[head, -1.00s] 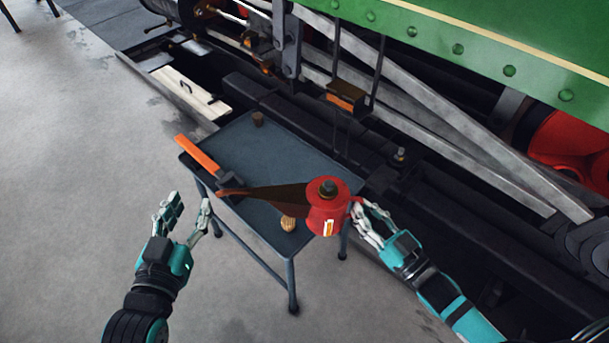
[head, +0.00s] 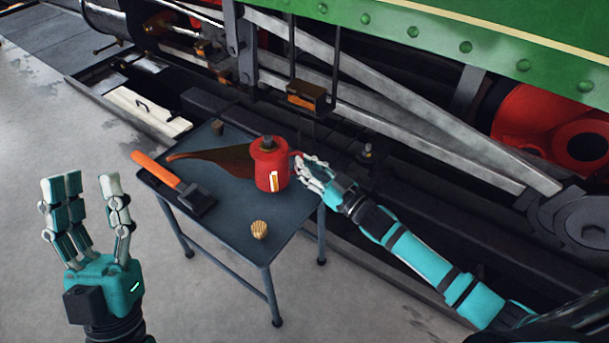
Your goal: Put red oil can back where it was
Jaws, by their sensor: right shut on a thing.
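The red oil can (head: 270,170) has a long dark spout pointing left. It is upright at the right part of the small dark table (head: 225,225), over the tabletop; I cannot tell whether its base touches it. My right gripper (head: 308,168) is shut on the can at its right side. My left gripper (head: 85,205) is open and empty, fingers pointing up, left of the table and apart from it.
On the table lie a hammer with an orange handle (head: 155,169), a ribbed tan knob-like thing (head: 259,230) and a small brown piece (head: 217,127). The locomotive's rods and green side (head: 440,40) stand close behind. Grey floor is free at left.

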